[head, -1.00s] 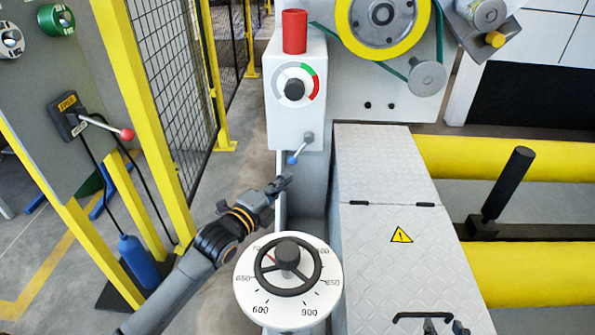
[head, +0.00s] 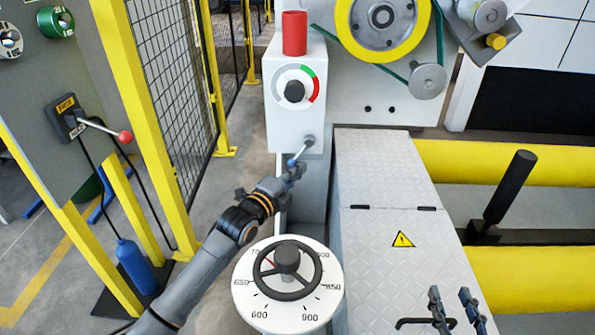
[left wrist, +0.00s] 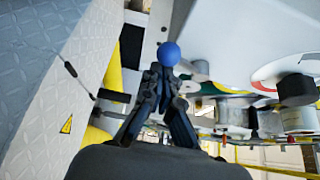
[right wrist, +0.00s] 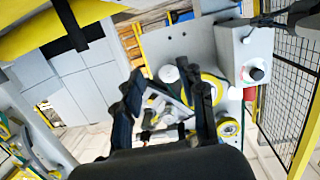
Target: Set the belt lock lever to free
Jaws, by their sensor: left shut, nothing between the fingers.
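A short lever with a blue knob (head: 291,163) hangs down and to the left from a grey pivot low on the white control box (head: 296,105). My left gripper (head: 296,172) is shut and empty, right at the blue knob, partly covering it. In the left wrist view the blue knob (left wrist: 168,54) is just beyond the closed fingertips; I cannot tell whether they touch. Another lever, with a red knob (head: 125,136), projects from a labelled black plate on the grey panel at left; its lettering is too small to read. My right gripper (head: 455,308) is open and empty above the grey metal cover.
A yellow-framed mesh fence (head: 165,100) stands to the left.

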